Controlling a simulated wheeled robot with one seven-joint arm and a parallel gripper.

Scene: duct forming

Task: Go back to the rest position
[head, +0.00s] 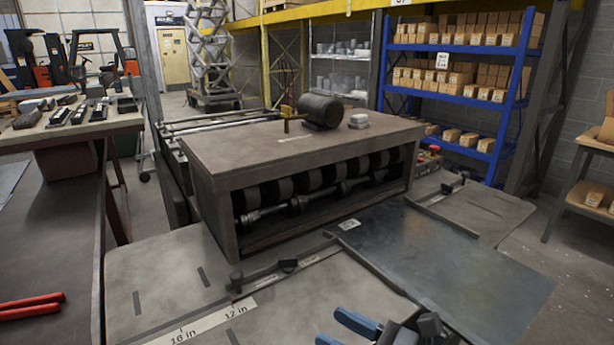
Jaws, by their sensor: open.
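A red-handled tool (32,307) lies on the dark bench at the far left.
A brown-topped bench unit (270,145) with dark rollers below stands in the middle, with a motor (321,111) on top. A blue shelf rack (450,87) with boxes stands behind at right. A table with metal parts (60,128) is at left. Floor shows at right.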

